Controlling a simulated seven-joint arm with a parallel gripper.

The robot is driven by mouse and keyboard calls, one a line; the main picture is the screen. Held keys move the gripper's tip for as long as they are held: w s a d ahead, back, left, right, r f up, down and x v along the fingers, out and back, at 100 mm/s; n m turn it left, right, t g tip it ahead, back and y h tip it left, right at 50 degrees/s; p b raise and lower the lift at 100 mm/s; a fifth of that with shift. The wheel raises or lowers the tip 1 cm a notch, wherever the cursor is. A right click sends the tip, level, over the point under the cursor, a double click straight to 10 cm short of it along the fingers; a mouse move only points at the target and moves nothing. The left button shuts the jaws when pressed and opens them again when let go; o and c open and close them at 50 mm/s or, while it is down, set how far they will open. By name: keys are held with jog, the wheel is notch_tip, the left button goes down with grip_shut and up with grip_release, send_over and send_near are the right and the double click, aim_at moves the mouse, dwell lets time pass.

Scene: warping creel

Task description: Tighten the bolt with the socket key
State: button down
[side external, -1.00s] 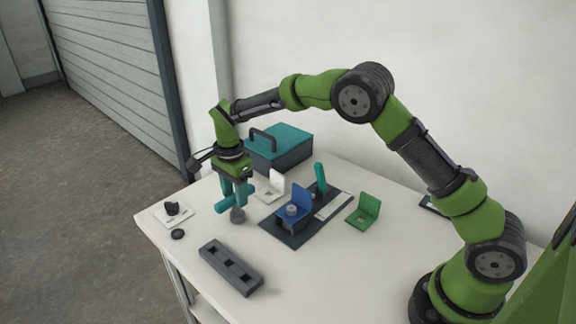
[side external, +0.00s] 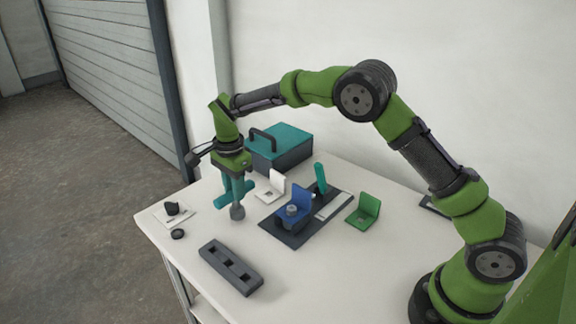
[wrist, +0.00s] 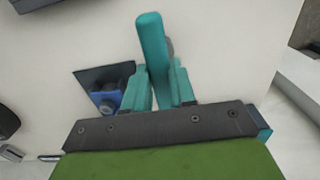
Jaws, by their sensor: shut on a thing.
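The socket key (side external: 222,199) has a teal crossbar handle and a round grey socket at its lower end. My gripper (side external: 236,188) is shut on it and holds it upright above the table, left of the blue bracket (side external: 302,198). In the wrist view the teal bar (wrist: 151,42) stands out between and beyond the gripper fingers (wrist: 160,88). The grey bolt (side external: 292,209) sits on the blue bracket, which stands on a dark plate. The socket is apart from the bolt. The bracket also shows in the wrist view (wrist: 103,98), at the left, partly cut off by a finger.
A dark block with square holes (side external: 231,267) lies in front. A white bracket (side external: 276,182) and a green bracket (side external: 368,207) flank the dark plate (side external: 284,236). A teal-lidded toolbox (side external: 279,150) stands behind. A black knob (side external: 172,209) and disc (side external: 178,234) are at the left edge.

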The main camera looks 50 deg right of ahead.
jog(key=shift+r, duration=0.9)
jog(key=shift+r, duration=2)
jog(key=shift+d+r, duration=0.1)
jog(key=shift+r, duration=0.05)
jog(key=d+r, duration=0.1)
jog(key=s+d+r, duration=0.1)
jog(key=shift+r, duration=0.3)
jog(key=s+d+f+n, duration=0.2)
jog(key=s+d+n, duration=0.3)
jog(key=s, duration=0.5)
jog(key=shift+s+d+f+n, duration=0.3)
jog(key=shift+d+n, duration=0.1)
jog(key=shift+n, duration=0.1)
jog(key=shift+f, duration=0.45)
